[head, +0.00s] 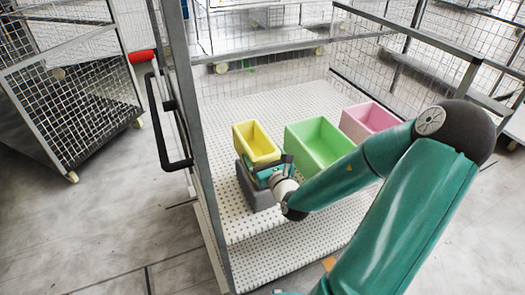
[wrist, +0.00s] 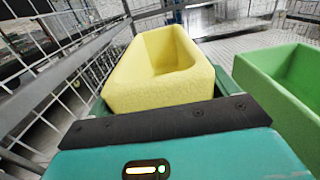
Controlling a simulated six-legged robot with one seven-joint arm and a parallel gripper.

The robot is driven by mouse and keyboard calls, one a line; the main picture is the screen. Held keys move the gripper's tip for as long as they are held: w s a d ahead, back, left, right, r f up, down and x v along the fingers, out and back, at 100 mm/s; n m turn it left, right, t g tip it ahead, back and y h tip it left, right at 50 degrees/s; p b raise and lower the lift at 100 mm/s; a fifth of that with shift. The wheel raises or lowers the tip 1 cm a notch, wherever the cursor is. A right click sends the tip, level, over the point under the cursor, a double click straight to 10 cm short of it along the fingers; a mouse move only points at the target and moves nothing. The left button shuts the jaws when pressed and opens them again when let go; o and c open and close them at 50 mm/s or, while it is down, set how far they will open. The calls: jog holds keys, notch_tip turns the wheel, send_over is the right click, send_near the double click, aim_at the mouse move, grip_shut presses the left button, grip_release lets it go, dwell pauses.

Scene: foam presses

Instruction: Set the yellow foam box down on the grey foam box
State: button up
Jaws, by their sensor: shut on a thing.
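The yellow foam box (head: 256,143) is an open-topped box, upright and directly above the grey foam box (head: 263,199) in the head view. My gripper (head: 266,168) is shut on the yellow box, at its near end. In the wrist view the yellow box (wrist: 165,75) fills the middle, with my gripper (wrist: 165,115) around its lower part. The grey box stands on the white perforated shelf, partly hidden by my gripper and the yellow box. I cannot tell whether the yellow box touches the grey one. The grey box does not show in the wrist view.
A green foam box (head: 318,144) stands just to the right, also in the wrist view (wrist: 285,85). A pink foam box (head: 369,121) is farther right. The perforated shelf (head: 230,100) is clear behind the boxes. A metal post with a black handle (head: 165,120) stands at the left.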

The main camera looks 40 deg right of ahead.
jog(key=shift+f, duration=3.05)
jog(key=o, duration=0.8)
jog(key=shift+w, duration=0.1)
notch_tip(320, 180, up, 8)
jog(key=shift+r, duration=0.35)
jog(key=shift+d, duration=0.1)
